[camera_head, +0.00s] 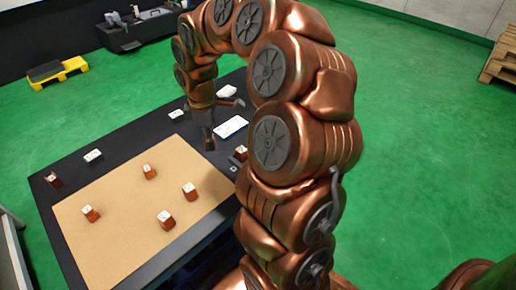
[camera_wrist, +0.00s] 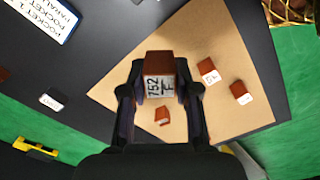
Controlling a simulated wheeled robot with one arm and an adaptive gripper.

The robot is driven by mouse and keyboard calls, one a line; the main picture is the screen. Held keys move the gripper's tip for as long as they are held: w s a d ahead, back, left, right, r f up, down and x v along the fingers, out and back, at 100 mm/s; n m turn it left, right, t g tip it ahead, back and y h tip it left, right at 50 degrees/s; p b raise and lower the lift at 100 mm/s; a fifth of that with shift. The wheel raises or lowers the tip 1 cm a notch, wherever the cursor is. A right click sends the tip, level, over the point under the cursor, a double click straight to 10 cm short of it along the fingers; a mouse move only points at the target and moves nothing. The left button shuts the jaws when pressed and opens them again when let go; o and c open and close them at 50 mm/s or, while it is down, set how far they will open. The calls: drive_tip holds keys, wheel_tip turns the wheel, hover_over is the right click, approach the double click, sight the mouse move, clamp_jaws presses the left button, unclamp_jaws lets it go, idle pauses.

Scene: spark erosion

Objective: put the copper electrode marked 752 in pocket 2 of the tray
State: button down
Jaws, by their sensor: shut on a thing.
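My gripper (camera_wrist: 159,95) is shut on a copper block, the electrode marked 752 (camera_wrist: 158,67), with its white label facing the wrist camera. A finger presses each side. In the head view my gripper (camera_head: 222,122) hangs over the back right part of the dark table; the block is not clear there. A white card (camera_head: 230,127) lies on the table below it. In the wrist view this card (camera_wrist: 42,17) shows the words pocket 2 and pocket 1. I cannot make out the tray or its pockets for certain.
Several other copper blocks with white labels, such as one block (camera_head: 189,190), stand on the tan board (camera_head: 125,197). A copper block (camera_head: 240,153) stands beside my arm, partly hidden. White pieces (camera_head: 93,156) lie along the table's far edge. Green floor surrounds the table.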

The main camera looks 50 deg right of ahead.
drive_tip(key=s+d+f+n, duration=0.1)
drive_tip(key=s+n, duration=0.1)
drive_tip(key=s, duration=0.2)
drive_tip(key=s+d+f+n, duration=0.1)
drive_tip(key=s+f+n, duration=0.1)
drive_tip(key=s+n, duration=0.1)
drive_tip(key=s+d+f+n, duration=0.1)
drive_tip(key=s+d+n, duration=0.1)
drive_tip(key=s, duration=0.3)
drive_tip(key=shift+s+f+n+b, duration=0.3)
drive_tip(key=shift+s+b, duration=0.05)
drive_tip(key=w+d+b, duration=0.1)
drive_tip(key=w+d, duration=0.2)
drive_tip(key=d, duration=0.1)
drive_tip(key=w+d+f+b, duration=0.1)
drive_tip(key=w+d, duration=0.2)
drive_tip(key=d, duration=0.1)
drive_tip(key=w+d+b, duration=0.1)
drive_tip(key=w+d, duration=0.2)
drive_tip(key=d, duration=0.1)
drive_tip(key=shift+w+d+f, duration=0.25)
drive_tip(key=shift+d, duration=0.1)
drive_tip(key=shift+f+b, duration=1.05)
drive_tip(key=shift+f, duration=0.8)
drive_tip(key=shift+r, duration=0.1)
drive_tip(key=shift+a+f, duration=0.1)
drive_tip(key=shift+f, duration=0.3)
